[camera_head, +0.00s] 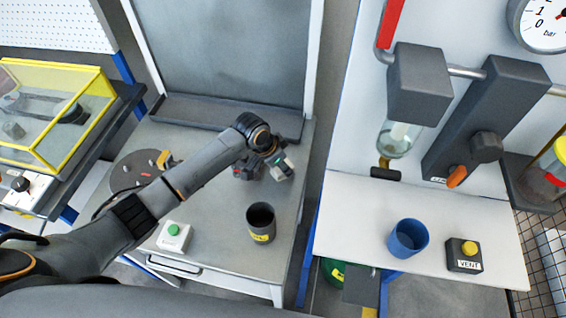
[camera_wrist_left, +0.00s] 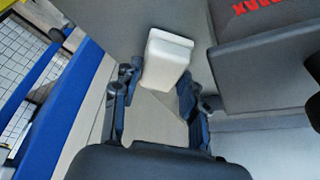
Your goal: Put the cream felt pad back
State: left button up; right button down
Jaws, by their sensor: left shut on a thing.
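The cream felt pad (camera_wrist_left: 168,58) shows as a pale rounded block in the left wrist view. My left gripper (camera_wrist_left: 157,80) is shut on it, with one dark finger on each side. In the head view my left gripper (camera_head: 264,170) is over the right rear part of the grey table, near the dark panel's ledge. It is small there, and I cannot clearly make out the pad. My right gripper is not in view.
A dark cup with a yellow label (camera_head: 261,223) and a green-button box (camera_head: 174,237) stand on the grey table (camera_head: 215,262). A dark round plate (camera_head: 140,170) lies left. A white shelf (camera_head: 350,225) at right holds a blue cup (camera_head: 408,238) and a VENT box (camera_head: 464,255).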

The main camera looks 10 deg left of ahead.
pick_arm(q)
jog(key=shift+f, duration=0.15)
jog(key=o, duration=1)
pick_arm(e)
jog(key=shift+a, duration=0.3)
pick_arm(q)
jog(key=shift+r, duration=0.3)
jog(key=b+v, duration=0.1)
jog(key=v, duration=1)
jog(key=shift+a+r, duration=0.1)
jog(key=shift+r, duration=0.25)
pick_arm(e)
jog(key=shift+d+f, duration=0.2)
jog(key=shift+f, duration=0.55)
